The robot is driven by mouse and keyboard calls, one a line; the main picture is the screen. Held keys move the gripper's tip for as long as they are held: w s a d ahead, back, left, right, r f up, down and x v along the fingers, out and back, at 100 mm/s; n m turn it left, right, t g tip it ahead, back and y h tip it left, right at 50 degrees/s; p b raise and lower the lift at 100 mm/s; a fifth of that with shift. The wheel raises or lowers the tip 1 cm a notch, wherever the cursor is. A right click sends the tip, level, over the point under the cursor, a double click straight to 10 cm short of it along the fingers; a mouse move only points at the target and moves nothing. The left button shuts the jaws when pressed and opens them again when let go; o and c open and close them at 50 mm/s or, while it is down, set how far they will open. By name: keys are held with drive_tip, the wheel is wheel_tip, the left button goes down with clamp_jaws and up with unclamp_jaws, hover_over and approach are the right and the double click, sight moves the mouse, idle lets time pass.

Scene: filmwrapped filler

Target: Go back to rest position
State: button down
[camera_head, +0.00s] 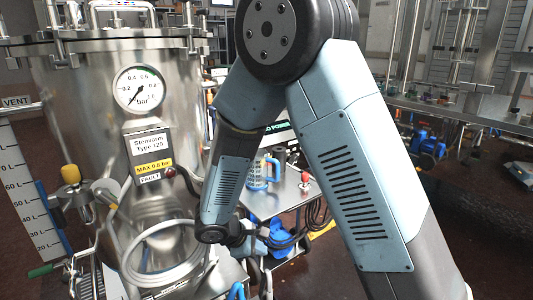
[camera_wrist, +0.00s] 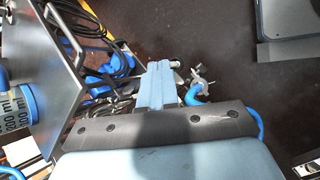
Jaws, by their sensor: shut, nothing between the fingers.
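My gripper (camera_wrist: 162,70) shows in the wrist view as two light-blue fingers pressed together beyond a dark bolted band. Nothing is between them. They point over the dark floor, beside a metal cart or table edge. In the head view my blue-grey arm fills the middle, bent at a dark joint at the top, with the forearm hanging down in front of the steel vessel's right side. The gripper itself cannot be made out clearly there.
A steel vessel (camera_head: 75,100) with a pressure gauge (camera_head: 139,89) stands at left. A metal table (camera_head: 274,205) with a blue-handled jug (camera_head: 262,172) stands behind the forearm. Cables and blue parts (camera_wrist: 112,62) lie near the fingers.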

drive_tip(key=s+d+r+m+g+y, duration=0.2)
drive_tip(key=d+r+m, duration=0.7)
drive_tip(key=d+r, duration=0.8)
drive_tip(key=s+d+r+m+t+y, duration=0.1)
drive_tip(key=s+d+r+m+y, duration=0.1)
drive_tip(key=s+d+r+m, duration=0.2)
drive_tip(key=s+d+r+m+t+y, duration=0.2)
drive_tip(key=s+d+r+m, duration=0.2)
drive_tip(key=s+r, duration=0.5)
drive_tip(key=shift+s+d+r, duration=0.3)
drive_tip(key=shift+s+r, duration=0.05)
drive_tip(key=shift+s, duration=0.1)
drive_tip(key=c, duration=1.9)
unclamp_jaws()
